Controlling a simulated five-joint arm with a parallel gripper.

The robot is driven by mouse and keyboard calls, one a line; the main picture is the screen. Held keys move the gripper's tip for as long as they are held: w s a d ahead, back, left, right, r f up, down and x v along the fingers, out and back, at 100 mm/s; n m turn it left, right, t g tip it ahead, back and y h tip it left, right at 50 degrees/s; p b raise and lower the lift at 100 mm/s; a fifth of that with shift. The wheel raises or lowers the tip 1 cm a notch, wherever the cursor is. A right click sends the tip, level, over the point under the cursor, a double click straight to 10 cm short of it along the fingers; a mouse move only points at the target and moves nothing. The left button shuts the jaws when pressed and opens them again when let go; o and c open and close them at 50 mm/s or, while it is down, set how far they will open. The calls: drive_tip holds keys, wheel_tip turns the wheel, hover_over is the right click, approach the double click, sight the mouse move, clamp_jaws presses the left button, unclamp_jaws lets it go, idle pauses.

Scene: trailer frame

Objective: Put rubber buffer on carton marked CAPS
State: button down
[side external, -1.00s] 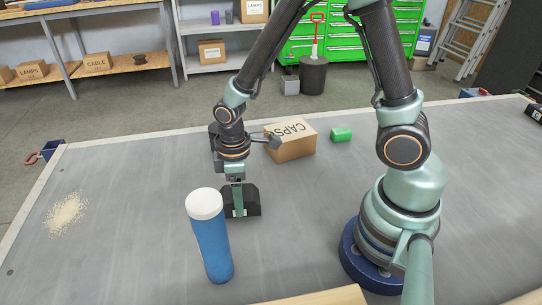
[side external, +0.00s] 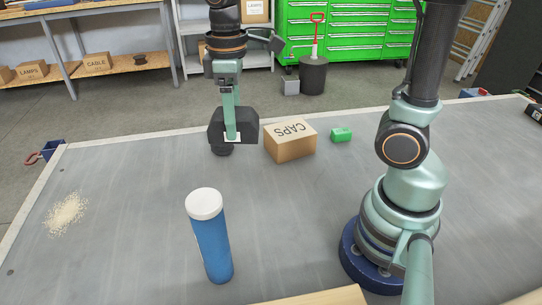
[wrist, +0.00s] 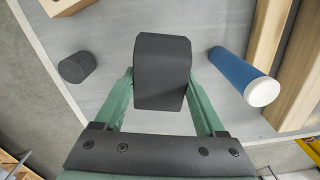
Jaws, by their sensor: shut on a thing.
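The rubber buffer (side external: 247,125) is a dark, angular block. My gripper (side external: 231,132) is shut on it and holds it raised above the table, to the left of the carton. The wrist view shows the buffer (wrist: 161,72) between the two green fingers. The carton marked CAPS (side external: 290,142) is a brown box on the table, with its lettering on top. The buffer is apart from the carton in the side view.
A dark round piece (side external: 222,149) stands on the table (side external: 130,200) below and behind the buffer. A tall blue bottle with a white cap (side external: 211,240) stands in front. Pale grains (side external: 67,213) lie at the left.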

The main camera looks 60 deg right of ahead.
drive_tip(key=w+d+r+m, duration=0.2)
drive_tip(key=d+m, duration=0.2)
drive_tip(key=d, duration=0.3)
drive_tip(key=w+d+r+m, duration=0.2)
drive_tip(key=d+m, duration=0.2)
drive_tip(key=d, duration=0.3)
wheel_tip(320, 180, up, 2)
drive_tip(key=r+m, duration=0.1)
drive_tip(key=m, duration=0.6)
hover_over(290, 129)
wheel_tip(290, 129, down, 20)
drive_tip(key=shift+s+f, duration=0.1)
drive_tip(key=shift+f, duration=0.05)
unclamp_jaws()
